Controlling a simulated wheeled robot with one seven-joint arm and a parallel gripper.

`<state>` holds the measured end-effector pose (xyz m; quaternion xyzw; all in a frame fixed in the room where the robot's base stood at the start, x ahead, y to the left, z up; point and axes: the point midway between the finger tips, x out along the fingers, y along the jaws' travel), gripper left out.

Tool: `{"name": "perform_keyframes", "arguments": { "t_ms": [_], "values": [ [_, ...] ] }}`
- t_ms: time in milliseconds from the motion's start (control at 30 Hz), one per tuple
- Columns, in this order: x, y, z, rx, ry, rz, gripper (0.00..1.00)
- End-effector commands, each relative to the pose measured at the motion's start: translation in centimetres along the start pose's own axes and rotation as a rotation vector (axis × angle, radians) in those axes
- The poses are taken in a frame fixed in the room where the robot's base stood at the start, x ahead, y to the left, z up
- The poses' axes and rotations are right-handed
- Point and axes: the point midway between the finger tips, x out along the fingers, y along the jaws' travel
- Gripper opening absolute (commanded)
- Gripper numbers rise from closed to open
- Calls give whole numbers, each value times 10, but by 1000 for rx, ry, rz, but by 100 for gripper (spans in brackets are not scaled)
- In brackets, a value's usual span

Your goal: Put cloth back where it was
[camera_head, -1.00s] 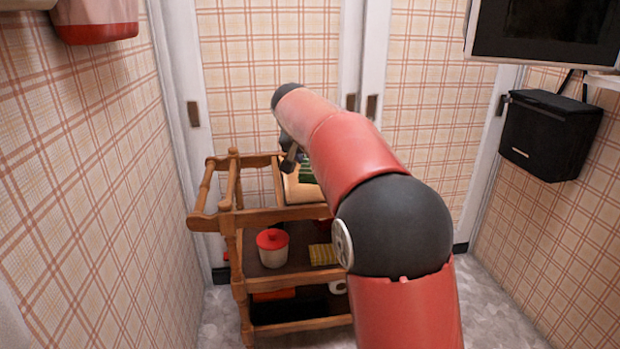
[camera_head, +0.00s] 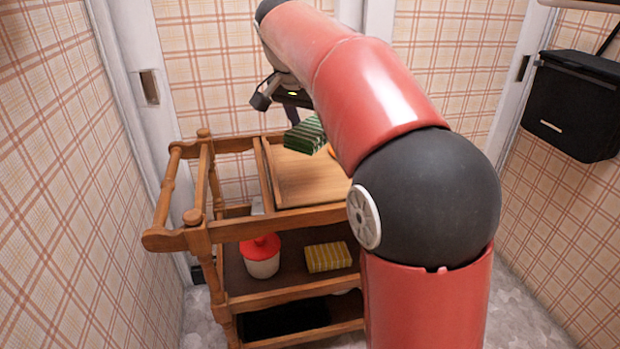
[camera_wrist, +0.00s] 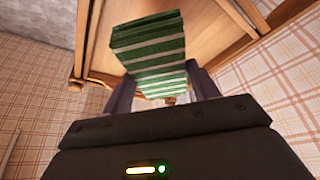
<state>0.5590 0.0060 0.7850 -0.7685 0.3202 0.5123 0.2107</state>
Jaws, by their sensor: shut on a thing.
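A folded green cloth with pale stripes (camera_head: 305,136) is held in the air above the wooden cart's top. It also fills the upper middle of the wrist view (camera_wrist: 150,48). My gripper (camera_wrist: 163,88) is shut on the cloth, with one dark finger at each side. In the head view, my gripper (camera_head: 291,103) is partly hidden by my arm. A folded yellow striped cloth (camera_head: 328,257) lies on the cart's middle shelf.
The wooden cart (camera_head: 225,230) has a raised rail at its left end. A red-lidded pot (camera_head: 262,258) stands on the middle shelf. A black box (camera_head: 577,105) hangs at right.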

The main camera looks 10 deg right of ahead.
Motion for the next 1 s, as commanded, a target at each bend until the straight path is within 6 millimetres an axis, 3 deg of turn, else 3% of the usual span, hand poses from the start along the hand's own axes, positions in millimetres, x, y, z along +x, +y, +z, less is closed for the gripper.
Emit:
{"name": "perform_keyframes", "arguments": {
  "t_ms": [33,100,233,467,733,967,1000],
  "values": [
    [17,0,8,-2,-2,3,41],
    [33,0,15,-2,-2,2,41],
    [55,0,23,-1,0,1,41],
    [71,0,29,-1,1,1,41],
    [105,0,44,-1,0,2,41],
    [107,0,44,-1,1,0,41],
    [107,0,44,-1,1,1,64]
  ]
}}
